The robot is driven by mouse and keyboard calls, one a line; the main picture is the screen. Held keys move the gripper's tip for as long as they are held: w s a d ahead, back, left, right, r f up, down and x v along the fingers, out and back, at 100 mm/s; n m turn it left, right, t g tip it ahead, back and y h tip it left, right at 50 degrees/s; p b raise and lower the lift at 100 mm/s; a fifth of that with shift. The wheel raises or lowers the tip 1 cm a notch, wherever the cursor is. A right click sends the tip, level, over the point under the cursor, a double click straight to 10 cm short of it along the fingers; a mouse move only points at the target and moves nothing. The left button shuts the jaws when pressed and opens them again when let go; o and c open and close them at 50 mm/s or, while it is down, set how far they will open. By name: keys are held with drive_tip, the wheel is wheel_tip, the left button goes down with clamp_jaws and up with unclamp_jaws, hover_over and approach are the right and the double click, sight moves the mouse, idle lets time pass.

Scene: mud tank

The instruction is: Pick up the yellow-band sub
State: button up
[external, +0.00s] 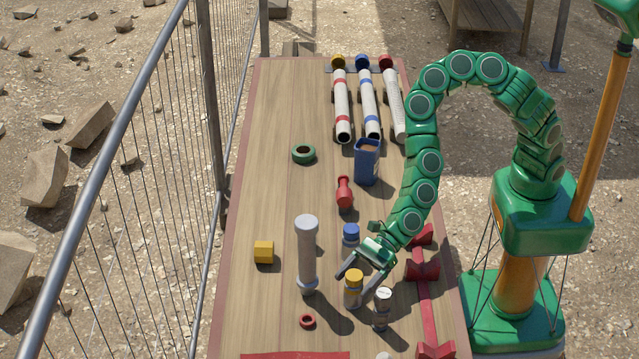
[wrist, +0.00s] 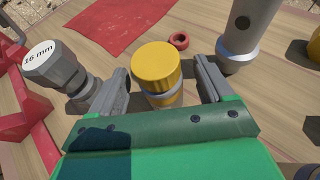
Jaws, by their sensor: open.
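The yellow-band sub (external: 353,290) is a short upright cylinder with a yellow top and a grey lower body on the wooden table. In the wrist view the sub (wrist: 156,66) stands between my two fingers, with a small gap on each side. My gripper (external: 355,284) is open, reaching down over it; the wrist view shows the gripper (wrist: 161,80) with one finger on either side. The sub's lowest part is hidden in the wrist view by my gripper body.
A grey piece marked "16 mm" (wrist: 55,68) stands close left of my fingers in the wrist view. A tall grey cylinder (external: 307,255) stands near the sub, and a blue-topped piece (external: 351,234) behind it. A red ring (external: 307,321) and red rack (external: 422,268) lie nearby.

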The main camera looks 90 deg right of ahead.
sight(347, 294)
drive_tip(key=shift+a+f, duration=0.1)
drive_tip(key=shift+f, duration=0.85)
drive_tip(key=shift+x, duration=1.35)
drive_tip(key=shift+r, duration=0.1)
drive_tip(key=shift+c, duration=0.4)
drive_tip(key=c, duration=1.3)
drive_tip(key=shift+o, duration=0.2)
drive_tip(key=shift+r, duration=0.15)
